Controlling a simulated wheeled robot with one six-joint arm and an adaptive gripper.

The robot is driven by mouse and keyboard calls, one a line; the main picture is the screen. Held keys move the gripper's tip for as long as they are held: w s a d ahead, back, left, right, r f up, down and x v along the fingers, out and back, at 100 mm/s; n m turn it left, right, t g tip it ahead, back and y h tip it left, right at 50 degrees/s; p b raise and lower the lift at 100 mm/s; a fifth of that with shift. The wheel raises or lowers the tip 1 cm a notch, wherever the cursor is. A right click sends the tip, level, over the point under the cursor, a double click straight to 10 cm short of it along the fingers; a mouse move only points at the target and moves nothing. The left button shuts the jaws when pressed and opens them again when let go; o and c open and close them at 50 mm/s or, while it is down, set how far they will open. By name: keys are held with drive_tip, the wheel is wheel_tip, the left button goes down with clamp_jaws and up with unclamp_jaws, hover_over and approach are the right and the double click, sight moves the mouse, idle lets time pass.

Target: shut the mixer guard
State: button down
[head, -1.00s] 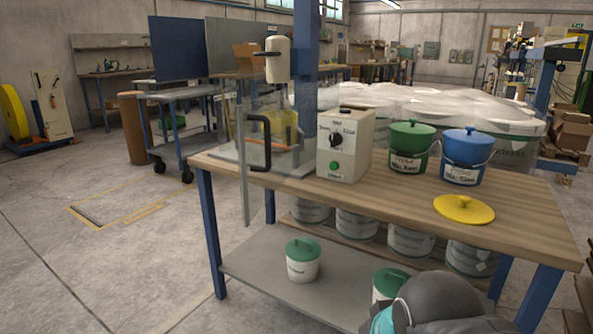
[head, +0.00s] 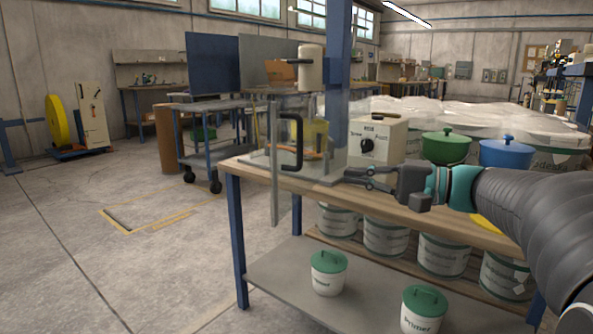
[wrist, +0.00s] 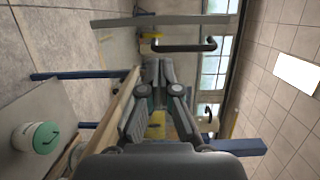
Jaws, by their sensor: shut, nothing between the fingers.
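The mixer guard (head: 275,190) is a clear panel with a grey edge strip. It stands swung out at the left end of the wooden bench, with a black handle (head: 290,141) on its face. The handle also shows ahead in the wrist view (wrist: 184,48). The mixer has a cream head (head: 311,67) on a blue column (head: 338,60), and a yellow container (head: 314,136) shows through the guard. My gripper (head: 351,177) is shut and empty, in front of the control box and right of the handle, apart from it. Its fingers show in the wrist view (wrist: 157,72).
The cream control box (head: 377,138) stands on the bench (head: 345,205), with a green bucket (head: 446,147) and a blue bucket (head: 505,153) to its right. The floor (head: 130,255) left of the bench is clear.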

sight(276, 163)
drive_tip(key=x, duration=1.3)
drive_tip(key=shift+w+a+r, duration=0.2)
drive_tip(key=shift+a+r, duration=0.15)
